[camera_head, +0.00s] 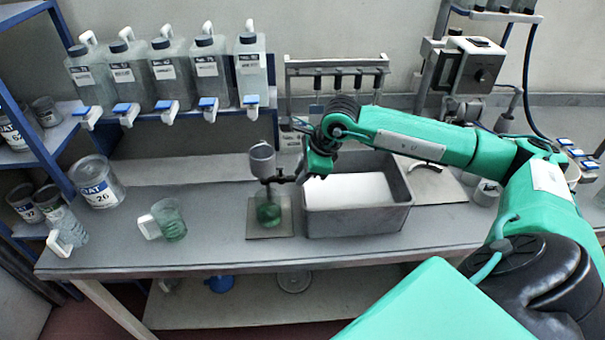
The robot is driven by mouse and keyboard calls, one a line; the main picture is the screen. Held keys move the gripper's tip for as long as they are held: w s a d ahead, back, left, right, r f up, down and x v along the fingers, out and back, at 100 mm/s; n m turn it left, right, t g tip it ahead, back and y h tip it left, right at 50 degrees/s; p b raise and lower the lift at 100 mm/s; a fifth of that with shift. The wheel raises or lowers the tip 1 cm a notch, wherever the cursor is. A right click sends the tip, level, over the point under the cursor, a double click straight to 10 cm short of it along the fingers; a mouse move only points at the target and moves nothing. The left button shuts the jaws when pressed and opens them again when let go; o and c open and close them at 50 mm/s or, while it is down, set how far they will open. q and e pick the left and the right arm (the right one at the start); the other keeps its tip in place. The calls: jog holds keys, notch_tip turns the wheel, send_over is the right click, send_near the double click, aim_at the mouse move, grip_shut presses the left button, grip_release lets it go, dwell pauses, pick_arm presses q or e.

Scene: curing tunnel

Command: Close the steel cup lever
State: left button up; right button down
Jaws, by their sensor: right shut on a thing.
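The steel cup (262,160) is a small grey cup with a tapered bottom, held upright above a square plate (255,231). A clear beaker with green liquid (268,208) stands on the plate, below the cup. My right gripper (291,179) is just right of the cup's lower end, shut on the small dark lever there. The lever is mostly hidden by the fingers, and its exact angle is too small to tell. My left gripper is not in view.
A grey tub with a white inside (404,219) stands right of the plate, under my right forearm. A green-tinted mug (172,222) stands to the left, and a labelled can (101,184) farther left. Several jugs with taps (252,75) line the shelf behind.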

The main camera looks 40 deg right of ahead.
jog(key=c, duration=1.3)
grip_release()
jog(key=shift+c, duration=0.2)
jog(key=b+v, duration=0.3)
jog(key=v, duration=1.1)
jog(key=shift+f, duration=0.15)
